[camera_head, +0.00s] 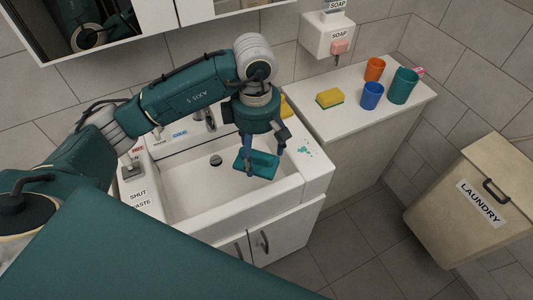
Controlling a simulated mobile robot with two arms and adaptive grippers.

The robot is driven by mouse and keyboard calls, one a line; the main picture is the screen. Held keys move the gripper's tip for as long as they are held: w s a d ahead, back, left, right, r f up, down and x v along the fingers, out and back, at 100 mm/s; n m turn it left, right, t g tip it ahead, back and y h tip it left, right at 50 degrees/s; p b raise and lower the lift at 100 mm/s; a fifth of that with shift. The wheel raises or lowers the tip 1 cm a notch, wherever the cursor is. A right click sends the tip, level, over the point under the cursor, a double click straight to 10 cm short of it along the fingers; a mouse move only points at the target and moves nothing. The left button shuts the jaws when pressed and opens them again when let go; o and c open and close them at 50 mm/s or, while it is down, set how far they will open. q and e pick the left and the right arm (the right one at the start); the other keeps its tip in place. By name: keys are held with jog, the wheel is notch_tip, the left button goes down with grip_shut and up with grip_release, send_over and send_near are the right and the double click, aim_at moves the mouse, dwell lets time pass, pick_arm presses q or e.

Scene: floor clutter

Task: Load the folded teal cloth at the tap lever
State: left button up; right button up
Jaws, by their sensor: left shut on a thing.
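My left gripper (263,150) is shut on the folded teal cloth (258,165) and holds it above the right half of the white sink basin (185,180). The fingers cover part of the cloth. The chrome tap (210,118) stands at the back of the sink, left of the gripper, partly hidden by my arm; its lever is not clear. A "COLD" label (180,133) is beside it. My right gripper is not in view.
Teal spots (304,150) mark the sink's right rim. The counter (345,125) holds a sponge (330,98), an orange cup (375,69), a blue cup (371,96) and a teal cup (403,86). A laundry bin (450,220) stands right. A soap dispenser (328,35) hangs above.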

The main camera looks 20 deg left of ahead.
pick_arm(q)
jog(key=a, duration=0.2)
jog(key=shift+w+a+f, duration=0.35)
jog(key=w+a+f+b, duration=0.1)
jog(key=a+b, duration=0.2)
jog(key=a, duration=0.3)
jog(key=shift+w+a+f, duration=0.15)
jog(key=shift+w+a, duration=0.2)
jog(key=shift+a, duration=0.05)
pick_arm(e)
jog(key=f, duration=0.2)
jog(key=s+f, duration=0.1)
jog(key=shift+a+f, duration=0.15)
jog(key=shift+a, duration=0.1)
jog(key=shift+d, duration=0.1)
